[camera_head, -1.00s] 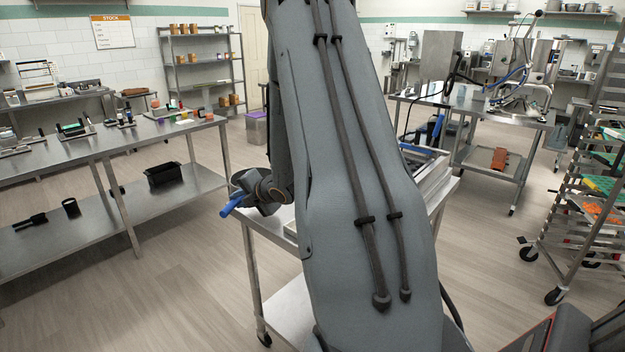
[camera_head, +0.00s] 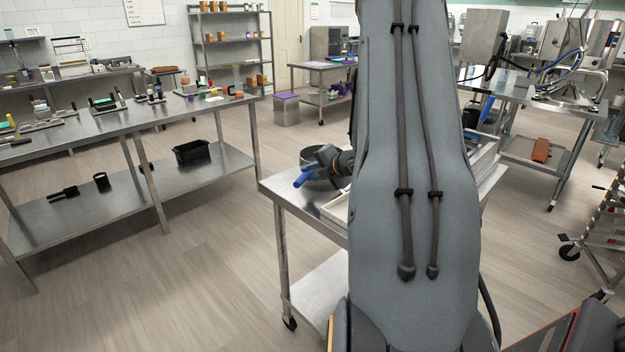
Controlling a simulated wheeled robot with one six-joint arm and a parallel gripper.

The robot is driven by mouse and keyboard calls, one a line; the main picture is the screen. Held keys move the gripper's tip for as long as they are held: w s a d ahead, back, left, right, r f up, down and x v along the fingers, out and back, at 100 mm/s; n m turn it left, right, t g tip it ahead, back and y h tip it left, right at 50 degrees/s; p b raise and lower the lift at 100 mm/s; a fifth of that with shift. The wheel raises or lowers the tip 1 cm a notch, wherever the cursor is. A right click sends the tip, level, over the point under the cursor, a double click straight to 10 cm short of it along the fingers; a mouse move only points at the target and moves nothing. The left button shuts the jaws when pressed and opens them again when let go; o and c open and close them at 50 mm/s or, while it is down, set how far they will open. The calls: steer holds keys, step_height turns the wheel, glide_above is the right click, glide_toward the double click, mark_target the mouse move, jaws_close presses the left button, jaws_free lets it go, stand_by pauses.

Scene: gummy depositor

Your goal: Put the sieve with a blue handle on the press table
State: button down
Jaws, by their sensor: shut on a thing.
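My gripper (camera_head: 322,170) is shut on a blue handle (camera_head: 303,180), which sticks out to its left. It is over the near-left part of the steel table (camera_head: 285,193) in front of me. A round grey metal rim (camera_head: 307,156) shows just behind the gripper; I cannot tell whether it is the sieve's body or a separate vessel. My arm hides much of this table. A steel table (camera_head: 512,88) at the right carries a machine with a blue hose; I cannot tell from the picture which table is the press table.
A long steel table (camera_head: 105,125) at the left holds small tools, with a black bin (camera_head: 192,151) on its lower shelf. A wheeled rack (camera_head: 600,235) stands at the right edge. Open floor (camera_head: 200,260) lies between the left table and the table in front.

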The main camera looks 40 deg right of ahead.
steer(key=shift+f, duration=1.5)
steer(key=shift+w, duration=0.1)
steer(key=c, duration=1.9)
jaws_free()
